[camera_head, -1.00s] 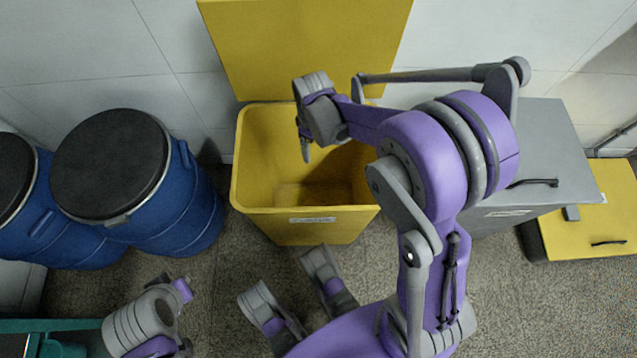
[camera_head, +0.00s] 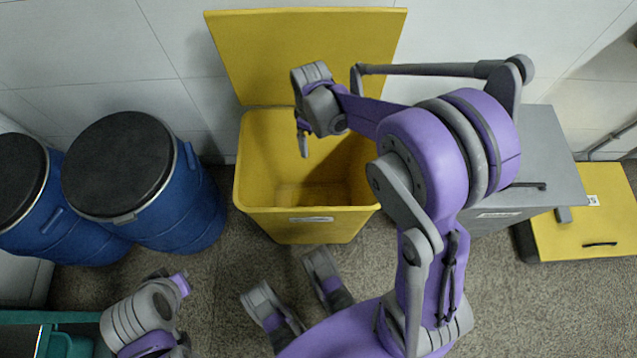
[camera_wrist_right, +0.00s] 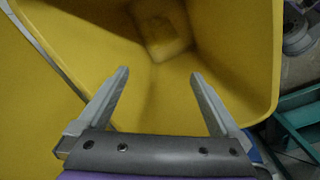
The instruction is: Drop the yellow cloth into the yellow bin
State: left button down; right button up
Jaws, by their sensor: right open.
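The yellow bin (camera_head: 340,226) stands open against the wall with its lid raised behind it. My right gripper (camera_head: 303,145) is over the bin's mouth, pointing down. In the right wrist view its two fingers (camera_wrist_right: 160,85) are spread with nothing between them, and the bin's inside (camera_wrist_right: 235,60) lies below. A lighter yellow patch shows at the bottom of the bin; I cannot tell whether it is the yellow cloth or the bin floor. No cloth shows clearly elsewhere. My left arm is at the lower left; its fingers cannot be made out.
Two blue barrels (camera_head: 165,215) with black lids stand left of the bin. A grey cabinet (camera_head: 550,150) stands to the right, with a low yellow box (camera_head: 590,225) beyond it. A teal object (camera_head: 70,318) is at the lower left corner. Open floor lies before the bin.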

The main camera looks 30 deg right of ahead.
pick_arm(q)
notch_tip(320, 180, up, 4)
jog(key=p, duration=0.2)
jog(key=shift+s+f+p, duration=0.1)
jog(key=shift+f+p, duration=0.15)
jog(key=shift+p, duration=0.15)
pick_arm(e)
notch_tip(320, 180, up, 11)
jog(key=s+a+r+m+t, duration=0.1)
jog(key=s+a+m+t, duration=0.15)
jog(key=s, duration=0.65)
jog(key=s+a+m+t, duration=0.2)
jog(key=s+a+m, duration=0.15)
jog(key=s, duration=0.55)
pick_arm(q)
notch_tip(320, 180, up, 17)
jog(key=w+p, duration=0.2)
jog(key=p, duration=1.3)
jog(key=shift+t, duration=0.4)
pick_arm(e)
notch_tip(320, 180, up, 16)
jog(key=w, duration=0.2)
jog(key=shift+w+a+r+t, duration=0.15)
jog(key=shift+w+a+t, duration=0.2)
jog(key=shift+t, duration=0.1)
